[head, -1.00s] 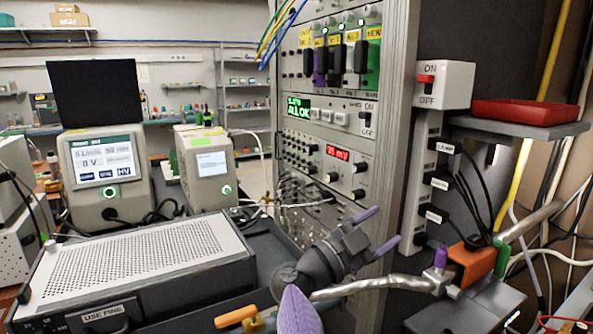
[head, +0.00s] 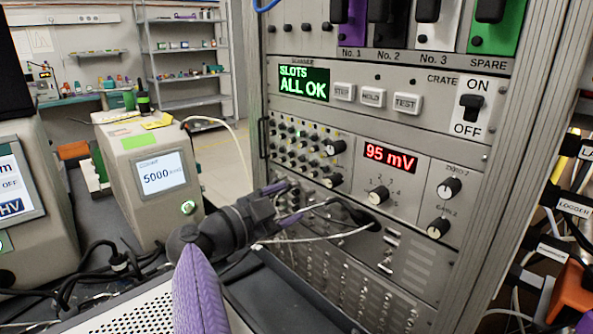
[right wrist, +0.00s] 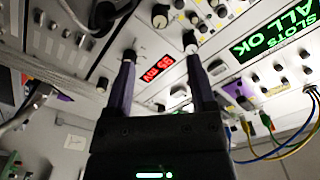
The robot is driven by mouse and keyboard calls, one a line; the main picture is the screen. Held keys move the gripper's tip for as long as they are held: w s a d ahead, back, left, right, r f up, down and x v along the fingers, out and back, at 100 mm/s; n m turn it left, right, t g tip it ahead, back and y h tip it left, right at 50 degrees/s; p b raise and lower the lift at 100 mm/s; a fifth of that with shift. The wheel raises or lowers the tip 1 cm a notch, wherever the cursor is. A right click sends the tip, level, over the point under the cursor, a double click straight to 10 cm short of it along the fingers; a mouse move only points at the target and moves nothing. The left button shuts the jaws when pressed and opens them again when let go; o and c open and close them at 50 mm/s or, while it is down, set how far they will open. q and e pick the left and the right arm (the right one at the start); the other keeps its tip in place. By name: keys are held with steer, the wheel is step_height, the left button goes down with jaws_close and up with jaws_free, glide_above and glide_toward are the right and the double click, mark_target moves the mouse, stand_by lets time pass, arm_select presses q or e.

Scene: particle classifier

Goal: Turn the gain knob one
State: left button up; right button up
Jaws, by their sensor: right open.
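The amplifier panel sits in the rack, with a red "95 mV" display (head: 390,157) between its knobs. The lower black knob left of the display (head: 332,181) matches gain knob one by position, but I cannot read its label. My right gripper (head: 283,203) is open and empty, left of this knob and apart from it in the head view. In the right wrist view, the panel appears inverted. The two fingers (right wrist: 160,58) straddle the red display (right wrist: 157,68); the right fingertip lies close to a black knob (right wrist: 190,42). My left gripper is out of view.
A zero-two knob (head: 449,188), gain-two knob (head: 438,228) and selector knob (head: 378,195) share the panel. Cables (head: 330,232) cross below it. A crate switch (head: 471,107) is above. A grey instrument (head: 150,178) stands left.

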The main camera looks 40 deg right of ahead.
mark_target(329, 183)
steer(key=d, duration=0.3)
steer(key=d+b, duration=0.1)
steer(key=d, duration=0.2)
steer(key=d+b, duration=0.1)
steer(key=d, duration=0.2)
steer(key=shift+w+d, duration=0.1)
steer(key=shift+w, duration=0.2)
steer(key=shift+d+b, duration=0.3)
steer(key=shift+d, duration=0.05)
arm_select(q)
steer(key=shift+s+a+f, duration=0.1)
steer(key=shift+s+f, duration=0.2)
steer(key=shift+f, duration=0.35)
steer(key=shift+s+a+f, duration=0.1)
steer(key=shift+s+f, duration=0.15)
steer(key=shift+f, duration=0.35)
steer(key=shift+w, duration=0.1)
arm_select(e)
steer(key=shift+c, duration=1.2)
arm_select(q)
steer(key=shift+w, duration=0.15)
arm_select(e)
jaws_close()
